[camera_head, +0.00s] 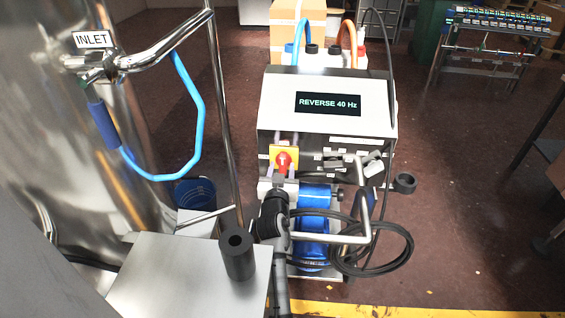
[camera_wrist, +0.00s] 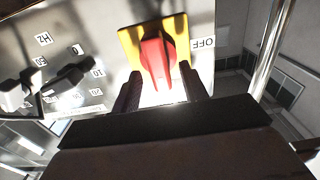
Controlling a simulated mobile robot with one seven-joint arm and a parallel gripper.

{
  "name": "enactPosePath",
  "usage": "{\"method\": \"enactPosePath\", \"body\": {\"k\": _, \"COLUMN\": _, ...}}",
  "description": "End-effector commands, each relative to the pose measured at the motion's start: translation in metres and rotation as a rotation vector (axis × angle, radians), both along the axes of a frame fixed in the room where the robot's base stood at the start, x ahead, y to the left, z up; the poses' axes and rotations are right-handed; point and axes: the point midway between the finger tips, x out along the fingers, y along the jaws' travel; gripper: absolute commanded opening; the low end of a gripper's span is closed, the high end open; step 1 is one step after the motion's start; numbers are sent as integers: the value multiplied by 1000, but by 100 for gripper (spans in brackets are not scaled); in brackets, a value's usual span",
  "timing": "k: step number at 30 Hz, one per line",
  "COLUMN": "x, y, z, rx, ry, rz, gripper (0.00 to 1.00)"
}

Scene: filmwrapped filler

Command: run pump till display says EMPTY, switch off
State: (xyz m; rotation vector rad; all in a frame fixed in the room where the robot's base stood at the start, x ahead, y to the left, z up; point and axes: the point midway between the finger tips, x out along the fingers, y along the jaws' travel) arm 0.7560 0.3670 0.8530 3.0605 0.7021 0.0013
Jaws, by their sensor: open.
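The pump's control box (camera_head: 275,105) stands in the middle of the head view. Below the display is a red rotary switch (camera_head: 283,160) on a yellow plate. The blue pump (camera_head: 313,225) sits beneath the box, partly hidden by black cable. My gripper (camera_head: 284,180) is in front of the switch. In the wrist view, the open fingers of my gripper (camera_wrist: 162,85) straddle the lower part of the red switch (camera_wrist: 157,58), with an "OFF" label to its right. Whether the fingers touch the knob cannot be told.
A steel tank (camera_head: 60,130) marked "INLET" with a blue hose (camera_head: 196,100) stands at left. Coiled black cable (camera_head: 385,262) lies at the pump's right. A steel table (camera_head: 170,280) is front left. Open floor lies right.

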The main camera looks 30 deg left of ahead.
Motion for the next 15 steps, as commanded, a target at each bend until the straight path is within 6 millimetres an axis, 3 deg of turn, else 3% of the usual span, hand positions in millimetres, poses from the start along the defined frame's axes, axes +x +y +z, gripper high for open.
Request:
{"method": "enactPosePath", "body": {"k": 6, "x": 14, "y": 6, "z": 1, "rx": 1, "ry": 0, "rz": -1, "gripper": 44}}
{"method": "enactPosePath", "body": {"k": 14, "x": 15, "y": 7, "z": 0, "rx": 1, "ry": 0, "rz": -1, "gripper": 44}}
{"method": "enactPosePath", "body": {"k": 15, "x": 15, "y": 7, "z": 0, "rx": 1, "ry": 0, "rz": -1, "gripper": 40}}
